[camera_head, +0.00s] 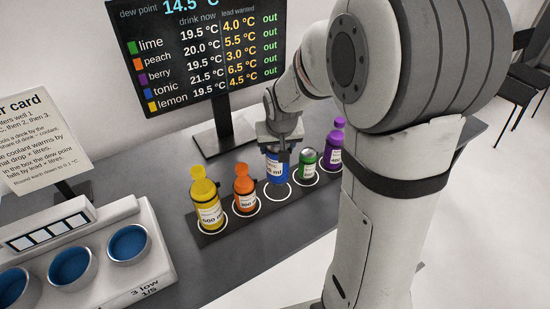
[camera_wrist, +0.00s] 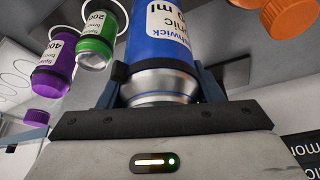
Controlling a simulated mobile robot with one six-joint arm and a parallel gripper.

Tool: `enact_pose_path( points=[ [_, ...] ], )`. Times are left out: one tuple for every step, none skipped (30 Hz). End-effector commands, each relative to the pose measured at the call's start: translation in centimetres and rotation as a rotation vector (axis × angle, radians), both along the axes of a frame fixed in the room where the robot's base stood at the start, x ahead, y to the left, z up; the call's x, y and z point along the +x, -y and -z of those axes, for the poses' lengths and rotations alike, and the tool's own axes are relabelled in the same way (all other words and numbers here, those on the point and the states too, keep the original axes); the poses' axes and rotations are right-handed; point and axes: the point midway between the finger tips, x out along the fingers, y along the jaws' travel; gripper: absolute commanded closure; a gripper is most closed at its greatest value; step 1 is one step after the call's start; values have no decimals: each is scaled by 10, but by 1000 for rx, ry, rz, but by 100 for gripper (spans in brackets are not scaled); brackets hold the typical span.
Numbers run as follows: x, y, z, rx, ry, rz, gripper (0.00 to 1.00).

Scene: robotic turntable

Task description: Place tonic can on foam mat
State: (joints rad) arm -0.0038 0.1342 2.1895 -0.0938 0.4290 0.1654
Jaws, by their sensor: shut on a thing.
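The tonic can (camera_head: 277,170) is blue with a white label, upright in the middle of the row of drinks. It fills the upper middle of the wrist view (camera_wrist: 165,45). My gripper (camera_head: 274,153) reaches it from above. In the wrist view its fingers (camera_wrist: 160,85) are shut on both sides of the can's end. The can is over a white ring on a dark strip-like mat (camera_head: 209,238); I cannot tell whether its base touches. No other mat is clearly seen, and I cannot tell if this strip is the foam mat.
A yellow bottle (camera_head: 206,204) and an orange bottle (camera_head: 243,187) stand left of the can. A green can (camera_head: 308,161) and a purple bottle (camera_head: 334,147) stand close on its right. A screen (camera_head: 200,60) stands behind. A white unit with blue wells (camera_head: 140,215) is at left.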

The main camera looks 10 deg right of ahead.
Motion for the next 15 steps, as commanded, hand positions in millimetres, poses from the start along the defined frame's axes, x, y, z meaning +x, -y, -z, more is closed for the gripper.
enact_pose_path(
  points=[
    [0,0,2,0,1,-1,81],
    [0,0,5,0,1,-1,81],
    [0,-1,10,0,1,-2,81],
    [0,-1,14,0,-1,-2,81],
    [0,-1,19,0,-1,-2,81],
    [0,-1,25,0,-2,-2,81],
    [0,-1,29,1,-2,-1,81],
    [0,-1,32,0,-1,-2,81],
    [0,-1,36,0,0,-2,81],
    [0,-1,38,0,2,-2,81],
    [1,-1,39,0,2,-2,81],
    [1,-1,40,1,2,-3,81],
    [1,-1,40,1,3,-3,81],
    [1,-1,40,1,3,-3,81],
    [1,-1,40,1,3,-3,81]
  ],
)
